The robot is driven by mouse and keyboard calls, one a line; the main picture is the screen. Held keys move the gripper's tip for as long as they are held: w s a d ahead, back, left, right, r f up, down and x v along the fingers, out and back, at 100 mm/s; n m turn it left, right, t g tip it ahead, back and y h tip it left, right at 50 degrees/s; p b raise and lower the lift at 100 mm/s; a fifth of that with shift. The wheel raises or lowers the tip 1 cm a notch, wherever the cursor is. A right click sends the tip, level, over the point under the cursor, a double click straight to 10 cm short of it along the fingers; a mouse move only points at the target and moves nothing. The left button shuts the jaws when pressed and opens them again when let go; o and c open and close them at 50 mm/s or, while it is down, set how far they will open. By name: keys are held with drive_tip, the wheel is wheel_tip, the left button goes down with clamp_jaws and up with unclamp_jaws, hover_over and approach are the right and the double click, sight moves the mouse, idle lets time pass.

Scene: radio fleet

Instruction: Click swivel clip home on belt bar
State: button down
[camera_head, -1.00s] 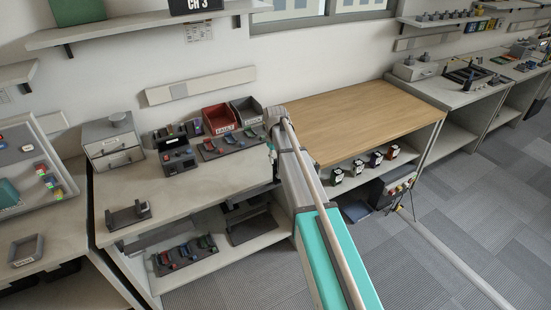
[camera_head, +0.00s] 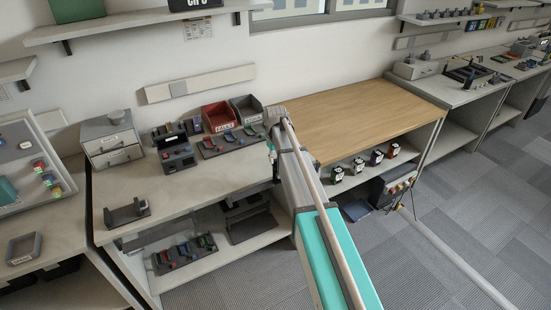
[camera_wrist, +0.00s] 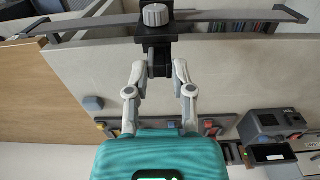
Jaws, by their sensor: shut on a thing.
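My gripper (camera_wrist: 160,75) shows in the wrist view with both pale fingers closed on a dark block. The block (camera_wrist: 156,38) carries a round, ridged grey knob (camera_wrist: 155,15) and looks like the swivel clip. A long dark grey bar (camera_wrist: 225,15) crosses the top of the wrist view around the knob; it may be the belt bar. I cannot tell whether block and bar touch or are engaged. In the head view my arm reaches the right end of the grey bench (camera_head: 225,180), and the gripper tips are mostly hidden.
A red bin (camera_head: 218,118) and a dark bin (camera_head: 246,110) stand at the bench's back. A drawer box (camera_head: 112,138), a dark charger-like unit (camera_head: 176,155) and a small dark fixture (camera_head: 127,214) stand left. The wooden top (camera_head: 365,115) at right is clear.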

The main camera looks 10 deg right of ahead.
sight(275, 167)
drive_tip(key=shift+f+b, duration=2.4)
drive_tip(key=shift+f, duration=0.05)
idle(1.0)
drive_tip(key=shift+c, duration=2)
unclamp_jaws()
drive_tip(key=shift+r, duration=0.15)
wheel_tip(275, 167, up, 12)
drive_tip(key=p, duration=1.2)
drive_tip(key=shift+s, duration=0.1)
drive_tip(key=s+m, duration=0.3)
drive_tip(key=s, duration=2.6)
drive_tip(key=shift+m, duration=0.3)
